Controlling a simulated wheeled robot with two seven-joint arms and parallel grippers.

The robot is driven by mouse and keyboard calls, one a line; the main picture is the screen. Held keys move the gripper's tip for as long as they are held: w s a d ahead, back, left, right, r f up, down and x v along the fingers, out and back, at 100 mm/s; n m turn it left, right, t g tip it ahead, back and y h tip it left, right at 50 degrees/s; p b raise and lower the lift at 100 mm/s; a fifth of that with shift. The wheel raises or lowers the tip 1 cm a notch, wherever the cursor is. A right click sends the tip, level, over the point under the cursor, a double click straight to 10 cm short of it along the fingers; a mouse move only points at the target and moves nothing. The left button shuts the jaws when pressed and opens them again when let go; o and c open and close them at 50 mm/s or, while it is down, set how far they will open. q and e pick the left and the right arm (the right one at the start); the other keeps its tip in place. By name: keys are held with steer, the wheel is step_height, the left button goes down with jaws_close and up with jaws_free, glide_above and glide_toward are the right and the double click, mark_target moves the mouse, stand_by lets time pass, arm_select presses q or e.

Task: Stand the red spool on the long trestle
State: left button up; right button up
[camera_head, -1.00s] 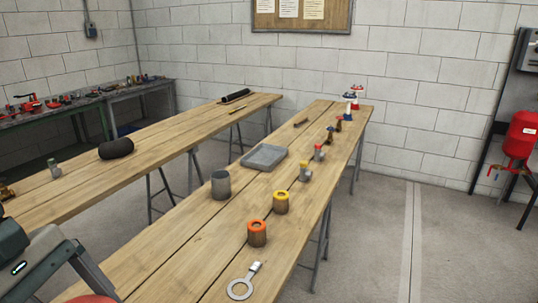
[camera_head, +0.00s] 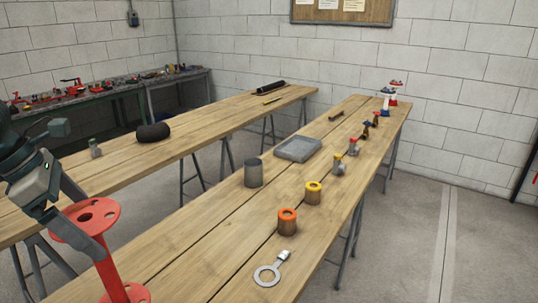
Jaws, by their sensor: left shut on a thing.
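My left gripper (camera_head: 94,228) is shut on the red spool (camera_head: 110,275) at the lower left of the head view. The spool has a round top flange with holes, a narrow column and a lower flange partly cut off by the frame. It is tilted and held beside the near left edge of the nearer wooden trestle table (camera_head: 215,240). A second wooden trestle table (camera_head: 205,125) stands behind it on the left. I cannot tell which is the long trestle. My right gripper is out of view.
The nearer table carries a grey ring tool (camera_head: 268,276), orange-topped (camera_head: 287,222) and yellow-topped (camera_head: 313,193) cylinders, a grey cup (camera_head: 253,173), a grey tray (camera_head: 298,148) and small fittings. The farther table holds a dark roll (camera_head: 153,132). The nearer table's front left is bare.

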arm_select(q)
steer(key=shift+w+a+r, duration=0.1)
steer(key=shift+w+a, duration=0.05)
steer(key=shift+a, duration=0.05)
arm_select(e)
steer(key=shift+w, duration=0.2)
arm_select(q)
steer(key=shift+d, duration=0.1)
steer(key=shift+d+f, duration=0.25)
steer(key=shift+d, duration=0.2)
steer(key=d+f+p, duration=0.4)
steer(key=d+f, duration=0.2)
steer(key=d, duration=0.4)
steer(key=shift+d+f, duration=0.25)
steer(key=shift+d, duration=0.1)
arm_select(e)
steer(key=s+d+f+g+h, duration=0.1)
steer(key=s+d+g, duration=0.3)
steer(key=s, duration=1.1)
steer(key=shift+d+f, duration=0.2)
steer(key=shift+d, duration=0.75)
arm_select(q)
steer(key=shift+f, duration=0.1)
